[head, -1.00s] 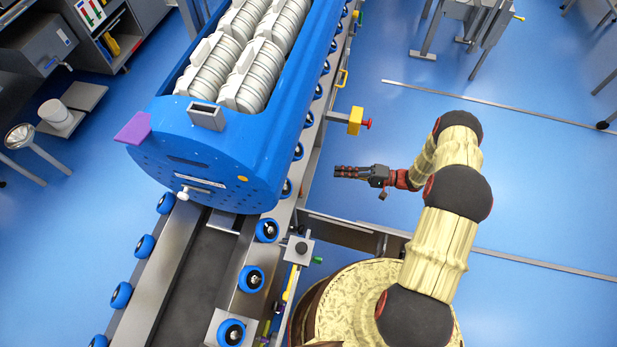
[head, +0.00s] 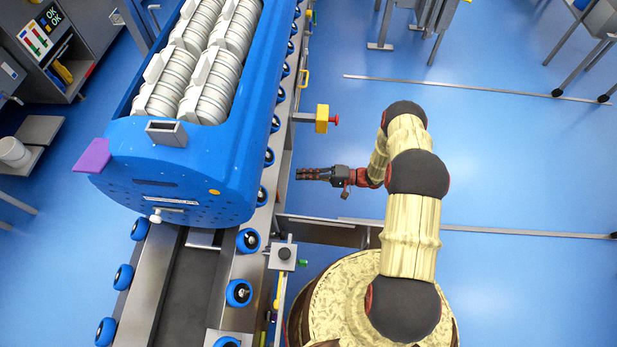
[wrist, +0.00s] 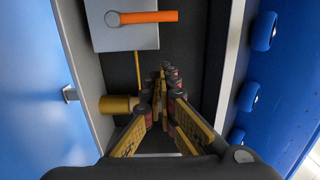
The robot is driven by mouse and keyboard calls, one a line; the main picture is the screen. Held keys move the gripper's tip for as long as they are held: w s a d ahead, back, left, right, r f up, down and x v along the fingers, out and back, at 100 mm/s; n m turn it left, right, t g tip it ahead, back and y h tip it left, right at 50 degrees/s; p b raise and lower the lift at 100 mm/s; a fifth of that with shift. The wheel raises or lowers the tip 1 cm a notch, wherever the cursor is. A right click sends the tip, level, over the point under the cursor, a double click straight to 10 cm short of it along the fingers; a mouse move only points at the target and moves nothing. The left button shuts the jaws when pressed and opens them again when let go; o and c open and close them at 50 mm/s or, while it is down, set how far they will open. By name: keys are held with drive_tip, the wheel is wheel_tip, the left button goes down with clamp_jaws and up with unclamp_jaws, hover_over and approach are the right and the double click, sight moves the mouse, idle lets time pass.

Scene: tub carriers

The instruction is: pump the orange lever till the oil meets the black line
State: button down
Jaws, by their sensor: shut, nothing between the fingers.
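The orange lever (wrist: 150,17) shows in the wrist view, lying sideways across a light grey box (wrist: 125,38) near the top of the picture. It joins a round grey pivot at its left end. My gripper (wrist: 167,75) is shut and empty, its fingertips together below the lever and apart from it in the picture. In the head view my gripper (head: 305,173) reaches left toward the conveyor's side, over the blue floor. The lever cannot be made out in the head view. I see no oil level and no black line in either view.
A blue tub carrier (head: 215,185) with white ribbed pieces stands on the roller conveyor (head: 252,268) at left. A yellow box with a red button (head: 322,118) sticks out from the conveyor. A brass-coloured cylinder (wrist: 118,104) lies left of my fingers. Floor at right is open.

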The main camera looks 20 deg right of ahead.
drive_tip(key=s+a+b, duration=0.1)
drive_tip(key=a, duration=0.6)
drive_tip(key=shift+s+b, duration=0.3)
drive_tip(key=shift+b, duration=0.1)
drive_tip(key=shift+a, duration=0.15)
drive_tip(key=shift+s+n, duration=0.2)
drive_tip(key=shift+n, duration=0.2)
